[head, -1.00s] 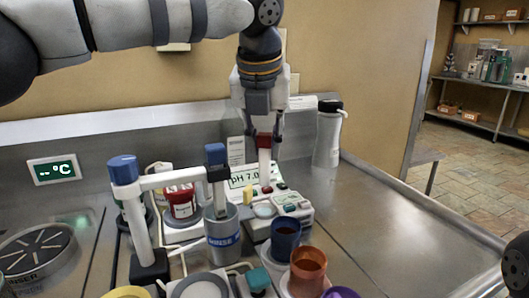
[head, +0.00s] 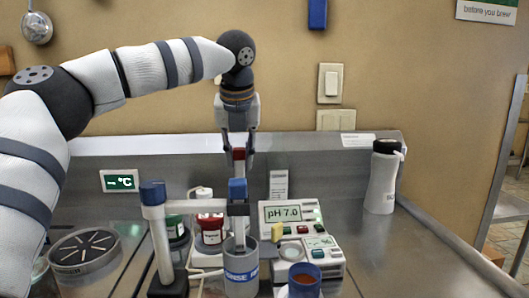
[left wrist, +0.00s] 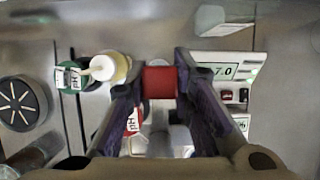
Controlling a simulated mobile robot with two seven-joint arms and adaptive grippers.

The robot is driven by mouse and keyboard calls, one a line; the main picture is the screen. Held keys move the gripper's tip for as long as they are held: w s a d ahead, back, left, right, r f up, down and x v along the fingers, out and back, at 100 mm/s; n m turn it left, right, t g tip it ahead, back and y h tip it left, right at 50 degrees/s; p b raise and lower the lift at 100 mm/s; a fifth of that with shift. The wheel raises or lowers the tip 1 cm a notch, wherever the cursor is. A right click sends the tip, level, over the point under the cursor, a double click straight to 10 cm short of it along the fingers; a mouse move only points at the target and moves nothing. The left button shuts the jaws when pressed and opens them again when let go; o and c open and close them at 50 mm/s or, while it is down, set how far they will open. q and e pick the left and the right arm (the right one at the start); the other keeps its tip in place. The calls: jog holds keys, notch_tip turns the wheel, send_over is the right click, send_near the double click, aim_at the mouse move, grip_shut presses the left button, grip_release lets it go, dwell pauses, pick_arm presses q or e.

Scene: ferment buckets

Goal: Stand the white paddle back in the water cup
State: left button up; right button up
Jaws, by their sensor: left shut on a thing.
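My left gripper (head: 238,152) is shut on the red top (head: 238,155) of an upright piece with a white shaft, likely the paddle. The red end also shows between the fingers in the left wrist view (left wrist: 160,83). In the head view the shaft's lower part is hidden behind the blue-topped clamp of a stand. A grey cup with a blue "RINSE" label (head: 241,277) stands below the clamp, with a pale rod in it. I cannot tell whether the held piece is over the cup or behind it. My right gripper is not in view.
The stand's white post (head: 160,240) rises left of the cup, its arm reaching across. A pH meter reading 7.0 (head: 283,213) is at the right. Red-labelled (head: 211,228) and green (head: 175,228) jars are behind left.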

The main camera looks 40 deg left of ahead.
pick_arm(q)
notch_tip(320, 180, down, 10)
jog(key=shift+r, duration=0.15)
dwell(0.4)
jog(key=o, duration=1.1)
jog(key=shift+c, duration=0.2)
jog(key=shift+o, duration=0.4)
jog(key=o, duration=0.4)
jog(key=shift+r, duration=0.15)
jog(key=shift+r, duration=2.9)
